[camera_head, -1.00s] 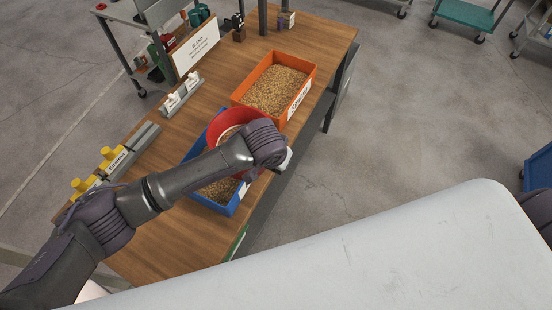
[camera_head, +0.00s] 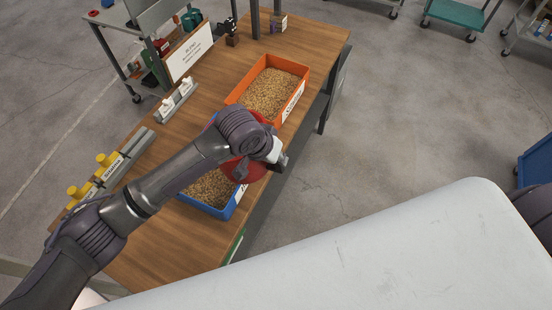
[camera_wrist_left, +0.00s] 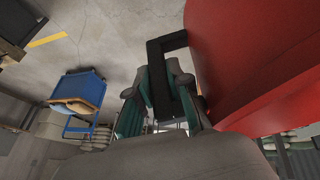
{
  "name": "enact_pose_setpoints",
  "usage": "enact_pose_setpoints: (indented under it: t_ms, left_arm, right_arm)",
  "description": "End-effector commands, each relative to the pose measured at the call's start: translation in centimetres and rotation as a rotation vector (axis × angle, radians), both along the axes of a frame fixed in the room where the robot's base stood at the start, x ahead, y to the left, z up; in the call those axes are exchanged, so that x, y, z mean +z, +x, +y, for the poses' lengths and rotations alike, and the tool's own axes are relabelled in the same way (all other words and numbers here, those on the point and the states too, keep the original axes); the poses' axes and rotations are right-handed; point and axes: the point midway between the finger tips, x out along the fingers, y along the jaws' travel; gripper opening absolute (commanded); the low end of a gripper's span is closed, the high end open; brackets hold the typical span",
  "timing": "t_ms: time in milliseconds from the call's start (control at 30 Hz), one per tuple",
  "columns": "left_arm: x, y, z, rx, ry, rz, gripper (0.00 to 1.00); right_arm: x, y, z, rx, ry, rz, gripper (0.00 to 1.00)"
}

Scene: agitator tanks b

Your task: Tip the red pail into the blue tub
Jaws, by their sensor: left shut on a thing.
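My left gripper (camera_head: 280,158) is shut on the black handle (camera_wrist_left: 163,44) of the red pail (camera_head: 248,172). In the left wrist view the pail's red side (camera_wrist_left: 262,60) fills the upper right, and the handle sits between the fingers (camera_wrist_left: 165,80). In the head view the pail is over the blue tub (camera_head: 234,204), mostly hidden by my forearm and wrist, and appears tilted. The pail's mouth is hidden. Brown grain (camera_head: 209,187) lies in the tub's near part; its far part is covered by my arm. My right gripper is not in view.
An orange bin (camera_head: 303,78) of grain stands behind the tub on the wooden table (camera_head: 185,225). A white sign (camera_head: 190,52), grey rails and yellow knobs (camera_head: 105,160) line the table's left side. The floor right of the table is open.

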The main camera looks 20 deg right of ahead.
Motion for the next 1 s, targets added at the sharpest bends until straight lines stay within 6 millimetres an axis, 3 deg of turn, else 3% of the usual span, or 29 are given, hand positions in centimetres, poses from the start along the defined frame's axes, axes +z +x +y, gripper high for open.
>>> enact_pose_setpoints:
  t_ms: [267,1000]
  left_arm:
    - [1.9,-0.1,-0.2,-0.002,-0.07,0.061,0.0]
    - [3.5,-0.1,-0.1,-0.002,-0.139,0.13,0.0]
  right_arm:
    - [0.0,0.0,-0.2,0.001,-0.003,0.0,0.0]
    - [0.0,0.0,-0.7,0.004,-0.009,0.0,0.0]
